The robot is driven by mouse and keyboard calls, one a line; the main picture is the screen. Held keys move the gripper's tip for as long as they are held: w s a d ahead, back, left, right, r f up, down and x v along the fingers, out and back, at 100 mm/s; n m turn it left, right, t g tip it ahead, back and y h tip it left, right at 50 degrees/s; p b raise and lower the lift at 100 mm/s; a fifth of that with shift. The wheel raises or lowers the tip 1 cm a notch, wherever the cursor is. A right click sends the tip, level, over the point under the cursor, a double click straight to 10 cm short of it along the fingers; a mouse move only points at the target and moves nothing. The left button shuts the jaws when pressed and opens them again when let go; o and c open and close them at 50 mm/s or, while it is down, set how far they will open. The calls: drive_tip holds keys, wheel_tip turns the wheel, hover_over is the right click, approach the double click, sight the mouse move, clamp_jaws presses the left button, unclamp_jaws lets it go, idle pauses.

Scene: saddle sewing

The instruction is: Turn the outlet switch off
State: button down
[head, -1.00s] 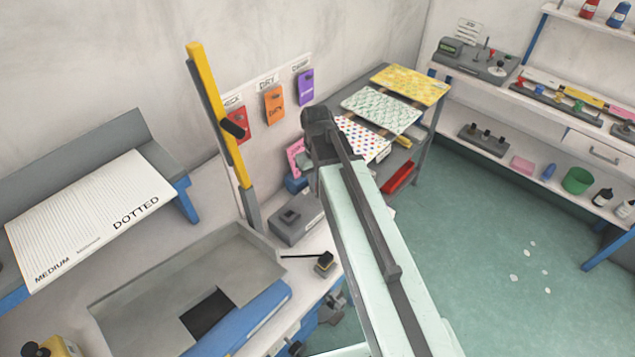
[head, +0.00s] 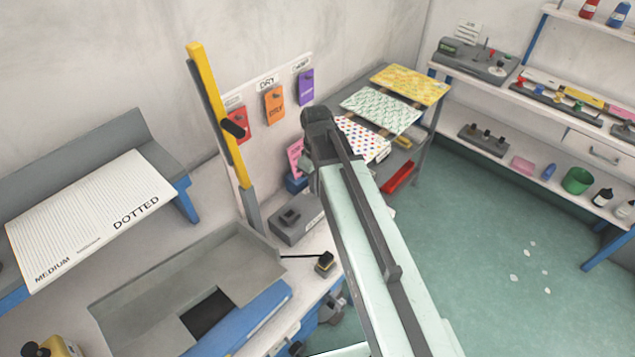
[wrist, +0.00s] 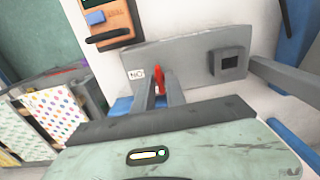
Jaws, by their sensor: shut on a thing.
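The grey outlet box (wrist: 190,62) shows in the wrist view with a square dark socket (wrist: 229,64) and a small white label (wrist: 136,74). A red switch (wrist: 158,76) stands out from it beside the label. My gripper (wrist: 161,88) is at the box with its fingers closed on the red switch. The fingers cover part of the switch, so its exact position is hard to tell. My arm hides the gripper and switch there.
An orange device (wrist: 104,18) is close to the box in the wrist view. In the head view a yellow post (head: 205,85) stands left of the box. A rack with patterned sheets (head: 382,110) is to the right.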

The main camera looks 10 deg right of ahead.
drive_tip(key=shift+w, duration=0.1)
drive_tip(key=c, duration=1.4)
unclamp_jaws()
drive_tip(key=shift+o, duration=0.2)
wheel_tip(320, 180, up, 8)
drive_tip(key=p, duration=0.8)
drive_tip(key=shift+f, duration=0.1)
drive_tip(key=s+f+m+b, duration=0.6)
drive_tip(key=f+m+b, duration=0.1)
drive_tip(key=f+b, duration=0.1)
drive_tip(key=shift+s, duration=0.4)
